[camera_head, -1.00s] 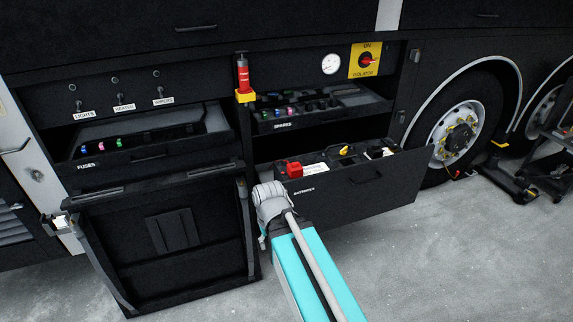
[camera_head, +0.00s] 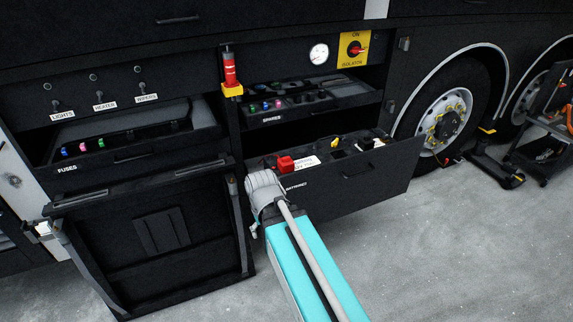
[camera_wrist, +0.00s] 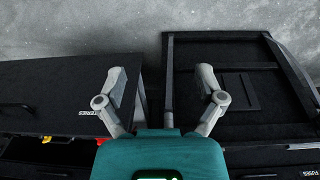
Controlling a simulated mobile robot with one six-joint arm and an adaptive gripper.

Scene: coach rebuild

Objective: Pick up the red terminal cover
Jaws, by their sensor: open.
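The red terminal cover (camera_head: 285,163) is at the left end of the open batteries drawer (camera_head: 375,178), on the battery inside. In the wrist view a red patch (camera_wrist: 101,141) shows beside my gripper's base, mostly hidden by it, and looks like the cover. My gripper (camera_wrist: 162,82) is open and empty, with its two grey fingers wide apart. They point down past the drawer front and the hinged panel, over the floor. In the head view my arm ends just in front of the drawer's left end, below the cover; the fingers are mostly hidden there.
The lowered black panel (camera_head: 150,235) stands left of my arm. The fuses tray (camera_head: 130,150) and spares tray (camera_head: 310,100) are above. A red and yellow post (camera_head: 231,72) stands between the bays. A wheel (camera_head: 443,122) is at right. Grey floor is clear in front.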

